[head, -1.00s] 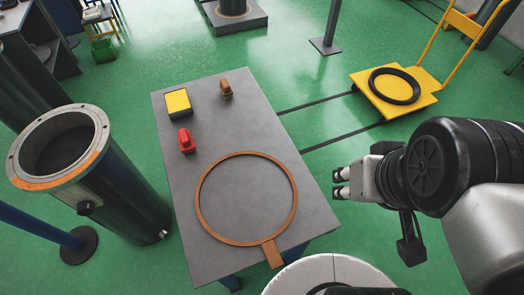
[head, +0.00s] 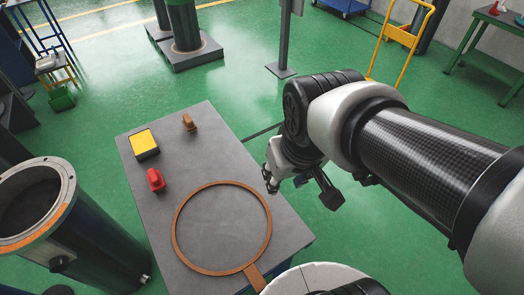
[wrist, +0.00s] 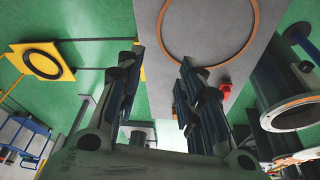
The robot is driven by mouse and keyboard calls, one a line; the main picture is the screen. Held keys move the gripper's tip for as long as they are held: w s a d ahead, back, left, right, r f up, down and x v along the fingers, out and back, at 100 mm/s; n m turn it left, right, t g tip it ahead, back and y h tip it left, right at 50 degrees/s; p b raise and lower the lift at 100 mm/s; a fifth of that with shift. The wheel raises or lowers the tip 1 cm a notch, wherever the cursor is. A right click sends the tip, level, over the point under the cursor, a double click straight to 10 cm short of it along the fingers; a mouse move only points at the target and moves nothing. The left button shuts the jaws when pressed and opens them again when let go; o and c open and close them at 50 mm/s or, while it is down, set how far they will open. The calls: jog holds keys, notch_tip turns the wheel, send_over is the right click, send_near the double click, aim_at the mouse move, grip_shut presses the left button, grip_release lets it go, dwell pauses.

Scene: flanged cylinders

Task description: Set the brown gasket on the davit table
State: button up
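The brown gasket (head: 178,243), a thin flat ring with a tab at its near side, lies flat on a grey-topped table (head: 180,175). Its ring also shows at the top of the wrist view (wrist: 168,45). I cannot tell from the frames whether this is the davit table. My gripper (head: 270,180) is near the table's right edge, beside the ring and apart from it. In the wrist view its two fingers (wrist: 160,85) are spread with nothing between them. The gasket's tab is partly cut off by my round base in the head view.
A yellow-and-black box (head: 144,143), a red object (head: 156,180) and a small brown object (head: 189,123) stand on the table. A flanged cylinder (head: 62,210) is at left. A yellow cart carries a black ring (wrist: 47,63). A grey post (head: 284,45) stands behind.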

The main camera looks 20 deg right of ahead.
jog(key=w+f+g+p, duration=0.2)
jog(key=w+f+p, duration=0.2)
jog(key=w, duration=0.4)
jog(key=g+p, duration=0.1)
jog(key=p, duration=0.2)
send_over(267, 206)
notch_tip(267, 206, down, 10)
jog(key=shift+a+f+n+g, duration=0.1)
jog(key=shift+f+n+g, duration=0.2)
jog(key=shift+f+n, duration=0.15)
jog(key=shift+f, duration=0.15)
notch_tip(267, 206, down, 17)
jog(key=b, duration=0.4)
jog(key=shift+f, duration=0.1)
jog(key=shift+c, duration=0.4)
grip_shut()
